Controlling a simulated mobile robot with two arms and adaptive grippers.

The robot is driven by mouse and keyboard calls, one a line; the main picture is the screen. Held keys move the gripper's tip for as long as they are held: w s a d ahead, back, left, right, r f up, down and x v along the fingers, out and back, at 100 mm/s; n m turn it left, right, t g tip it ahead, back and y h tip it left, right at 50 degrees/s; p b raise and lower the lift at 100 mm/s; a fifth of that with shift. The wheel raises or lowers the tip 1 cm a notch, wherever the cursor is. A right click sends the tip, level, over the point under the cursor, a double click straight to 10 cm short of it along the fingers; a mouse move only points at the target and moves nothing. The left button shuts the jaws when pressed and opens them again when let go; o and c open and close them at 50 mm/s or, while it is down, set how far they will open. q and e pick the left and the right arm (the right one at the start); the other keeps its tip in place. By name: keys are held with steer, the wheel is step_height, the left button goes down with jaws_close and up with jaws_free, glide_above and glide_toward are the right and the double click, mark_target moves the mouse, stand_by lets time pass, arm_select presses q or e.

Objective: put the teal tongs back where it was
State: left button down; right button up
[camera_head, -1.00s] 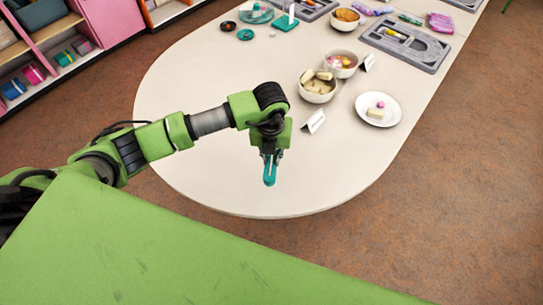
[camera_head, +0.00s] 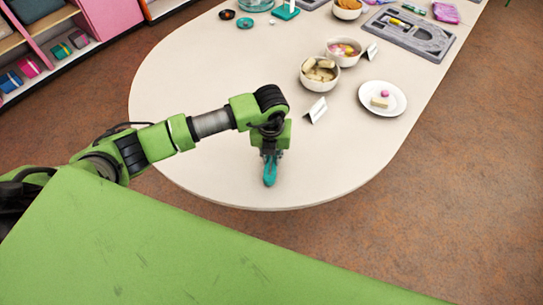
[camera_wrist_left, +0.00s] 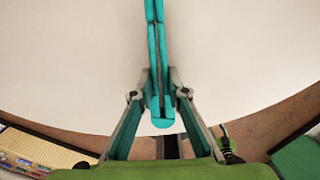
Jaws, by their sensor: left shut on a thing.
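The teal tongs (camera_head: 270,171) are in my left gripper (camera_head: 269,156), over the near end of the pale table (camera_head: 200,120). In the left wrist view the tongs (camera_wrist_left: 157,60) point away from the wrist, and my left gripper (camera_wrist_left: 160,92) is shut on them near their rounded end. I cannot tell whether the tongs touch the tabletop. My right gripper is out of view.
Bowls of food (camera_head: 319,74) and (camera_head: 343,51), a white plate (camera_head: 382,98) with two small items and a folded card (camera_head: 318,110) stand to the right. A grey tray (camera_head: 408,32) lies farther back. The table's left half is mostly clear.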

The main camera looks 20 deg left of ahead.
arm_select(q)
steer(key=shift+f+b, duration=0.55)
steer(key=shift+f, duration=0.05)
steer(key=c, duration=1.9)
jaws_free()
